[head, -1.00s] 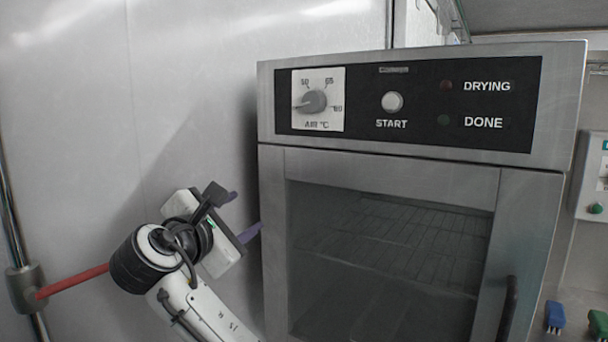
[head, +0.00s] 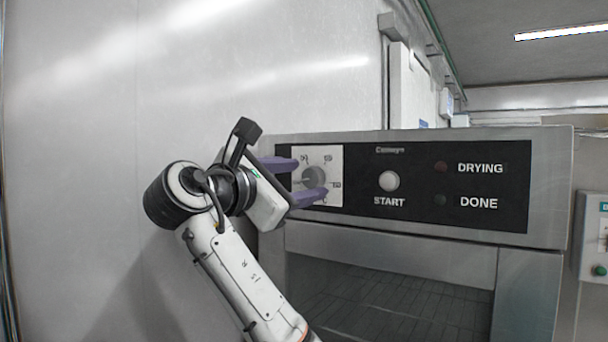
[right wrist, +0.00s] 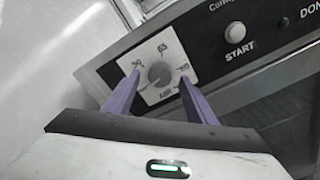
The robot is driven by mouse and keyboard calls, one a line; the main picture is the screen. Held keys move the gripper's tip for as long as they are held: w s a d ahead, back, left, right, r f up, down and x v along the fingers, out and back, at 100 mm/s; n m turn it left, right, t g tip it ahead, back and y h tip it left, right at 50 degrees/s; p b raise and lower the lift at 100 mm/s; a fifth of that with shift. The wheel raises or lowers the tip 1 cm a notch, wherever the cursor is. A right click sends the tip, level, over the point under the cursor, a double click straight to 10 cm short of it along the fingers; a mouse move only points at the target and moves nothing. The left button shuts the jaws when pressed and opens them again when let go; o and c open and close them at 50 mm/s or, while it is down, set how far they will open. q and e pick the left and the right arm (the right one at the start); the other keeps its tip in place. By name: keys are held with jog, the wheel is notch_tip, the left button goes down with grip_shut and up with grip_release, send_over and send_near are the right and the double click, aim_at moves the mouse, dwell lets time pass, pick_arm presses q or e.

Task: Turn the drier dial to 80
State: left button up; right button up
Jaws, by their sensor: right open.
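The drier (head: 400,232) is a steel cabinet with a black control panel. Its grey round dial (head: 314,178) sits on a white plate marked 50, 65 and 80 at the panel's left end. In the right wrist view the dial (right wrist: 160,73) lies between the two purple fingers. My right gripper (head: 304,180) is open, its fingers in front of the plate on either side of the dial. I cannot tell whether they touch it. The dial's pointer is hard to make out now. My left gripper is not in view.
The round START button (head: 389,181) is right of the dial. The DRYING light (head: 441,168) and DONE light (head: 440,199) are further right. A plain wall (head: 90,150) lies to the left. The drier's window (head: 390,295) is below the panel.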

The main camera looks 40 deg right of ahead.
jog(key=shift+w+d, duration=0.25)
jog(key=shift+d, duration=0.45)
jog(key=c, duration=1)
jog(key=shift+c, duration=0.2)
